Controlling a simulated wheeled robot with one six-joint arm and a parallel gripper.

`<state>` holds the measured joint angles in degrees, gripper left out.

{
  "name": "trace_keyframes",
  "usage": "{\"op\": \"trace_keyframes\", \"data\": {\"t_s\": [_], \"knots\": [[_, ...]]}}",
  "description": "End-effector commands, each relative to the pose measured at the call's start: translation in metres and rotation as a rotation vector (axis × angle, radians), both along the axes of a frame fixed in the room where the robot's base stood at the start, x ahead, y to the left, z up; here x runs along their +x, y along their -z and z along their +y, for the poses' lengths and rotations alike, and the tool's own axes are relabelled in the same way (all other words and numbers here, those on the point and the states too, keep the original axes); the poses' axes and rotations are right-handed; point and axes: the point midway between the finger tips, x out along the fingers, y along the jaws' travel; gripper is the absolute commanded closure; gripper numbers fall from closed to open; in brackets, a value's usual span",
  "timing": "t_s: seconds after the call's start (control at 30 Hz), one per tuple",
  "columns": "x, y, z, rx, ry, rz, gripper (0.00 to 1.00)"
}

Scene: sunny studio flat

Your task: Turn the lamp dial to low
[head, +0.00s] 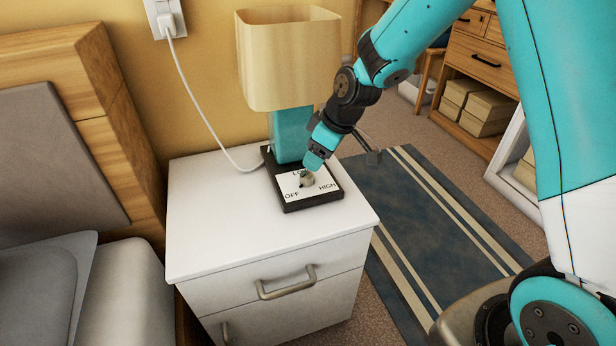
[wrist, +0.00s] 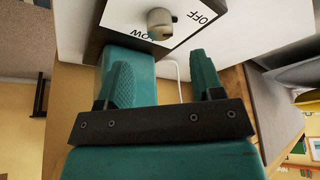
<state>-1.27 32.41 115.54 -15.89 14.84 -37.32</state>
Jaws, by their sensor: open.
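The lamp has a cream shade (head: 289,60), a teal body (head: 291,137) and a black base (head: 310,203) with a white plate marked OFF, LOW and HIGH. A small grey-beige dial (head: 307,179) stands on the plate; its nub seems to point toward OFF. In the wrist view the dial (wrist: 160,24) is just beyond the fingertips, with OFF to its right and LOW partly hidden below it. My gripper (head: 313,162) is just above the dial in the head view and covers part of LOW. In the wrist view my gripper (wrist: 162,58) is open and empty, apart from the dial.
The lamp stands on a white nightstand (head: 220,235) with drawers. A white cord (head: 190,90) runs to a wall outlet (head: 166,18). A wooden bed (head: 122,130) is at left. A blue striped rug (head: 430,220) and a wooden shelf with boxes (head: 478,60) are at right.

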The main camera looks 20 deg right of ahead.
Motion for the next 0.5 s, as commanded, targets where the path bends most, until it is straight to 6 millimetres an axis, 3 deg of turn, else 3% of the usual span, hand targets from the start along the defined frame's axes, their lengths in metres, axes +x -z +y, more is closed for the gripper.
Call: {"op": "trace_keyframes", "data": {"t_s": [0.03,0.2,0.5], "knots": [[0.003,0.014,0.003,0.000,-0.001,0.003,0.39],[0.012,0.044,0.012,-0.001,-0.001,0.002,0.39],[0.019,0.066,0.019,0.000,0.000,0.000,0.39]]}}
